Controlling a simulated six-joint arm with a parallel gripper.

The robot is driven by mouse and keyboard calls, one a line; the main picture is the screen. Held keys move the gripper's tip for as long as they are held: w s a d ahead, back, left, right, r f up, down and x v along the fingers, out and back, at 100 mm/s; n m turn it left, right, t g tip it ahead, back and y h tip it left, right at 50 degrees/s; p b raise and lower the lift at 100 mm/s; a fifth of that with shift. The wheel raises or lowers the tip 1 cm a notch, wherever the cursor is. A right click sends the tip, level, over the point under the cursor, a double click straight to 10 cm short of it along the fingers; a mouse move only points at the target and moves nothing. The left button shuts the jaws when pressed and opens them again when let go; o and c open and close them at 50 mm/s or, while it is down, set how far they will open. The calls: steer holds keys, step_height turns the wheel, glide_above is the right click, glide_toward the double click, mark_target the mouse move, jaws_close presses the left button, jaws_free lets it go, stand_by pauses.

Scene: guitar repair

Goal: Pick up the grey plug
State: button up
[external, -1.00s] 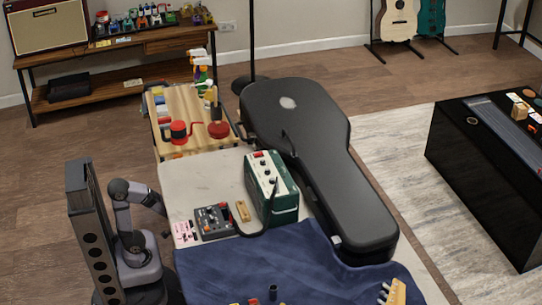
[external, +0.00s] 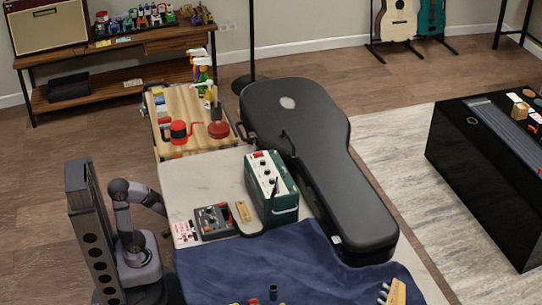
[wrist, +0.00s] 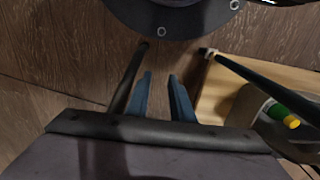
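No object clearly reads as a grey plug. A small dark cylinder (external: 273,292) stands on the blue cloth (external: 215,272) at the bottom edge of the external view; its colour and kind are too small to tell. My gripper is at the left of the external view, beside the pale tabletop's left edge and well away from that cylinder; its fingers are too small to make out there. In the wrist view, my gripper (wrist: 159,78) shows two blue fingers apart, with nothing between them and wooden floor beyond.
A dark guitar case (external: 345,180) lies along the right side of the table. A green amplifier (external: 271,188), a black pedal (external: 214,221) and a black cable stand left of it. Small red and yellow items and a yellow comb-like piece (external: 394,293) lie at the front.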

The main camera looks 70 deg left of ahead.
steer(key=shift+o, duration=0.9)
